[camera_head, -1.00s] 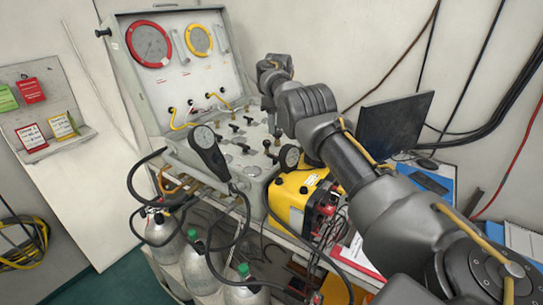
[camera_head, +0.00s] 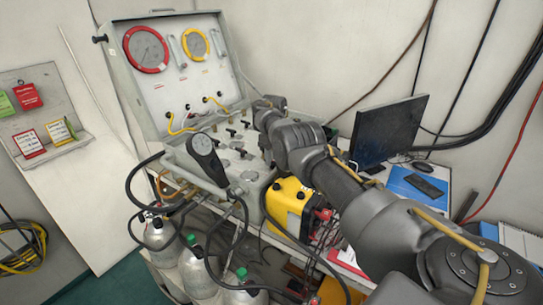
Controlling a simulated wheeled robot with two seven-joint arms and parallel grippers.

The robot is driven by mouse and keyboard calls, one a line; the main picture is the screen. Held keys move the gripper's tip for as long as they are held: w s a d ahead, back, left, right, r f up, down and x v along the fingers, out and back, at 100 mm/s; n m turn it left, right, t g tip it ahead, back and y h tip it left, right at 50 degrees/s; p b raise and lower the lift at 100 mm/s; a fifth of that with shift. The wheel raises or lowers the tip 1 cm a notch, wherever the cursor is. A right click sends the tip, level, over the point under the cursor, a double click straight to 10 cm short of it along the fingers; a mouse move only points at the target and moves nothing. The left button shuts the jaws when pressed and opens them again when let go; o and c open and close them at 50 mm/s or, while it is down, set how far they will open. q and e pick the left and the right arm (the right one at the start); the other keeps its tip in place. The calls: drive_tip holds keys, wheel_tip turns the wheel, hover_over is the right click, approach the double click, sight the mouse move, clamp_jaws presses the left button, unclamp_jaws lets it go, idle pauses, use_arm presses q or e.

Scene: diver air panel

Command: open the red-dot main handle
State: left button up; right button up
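The air panel is an open grey case (camera_head: 165,161) with its lid (camera_head: 172,88) raised at the back. Several small black handles stand on its deck, one of them (camera_head: 231,132) near the middle; I cannot make out a red dot on any. My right arm comes in from the lower right, and its wrist bends down over the right part of the deck. My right gripper (camera_head: 263,138) is low there among the handles, mostly hidden by my own arm. I cannot tell whether it touches a handle or how its fingers stand. My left gripper is not in view.
A yellow unit (camera_head: 289,203) sits right of the case, under my arm. Gas cylinders (camera_head: 197,272) stand below. A monitor (camera_head: 388,130) and keyboard (camera_head: 424,186) are at the right.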

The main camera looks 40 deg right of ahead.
drive_tip(key=shift+w, duration=0.1)
clamp_jaws()
idle(0.3)
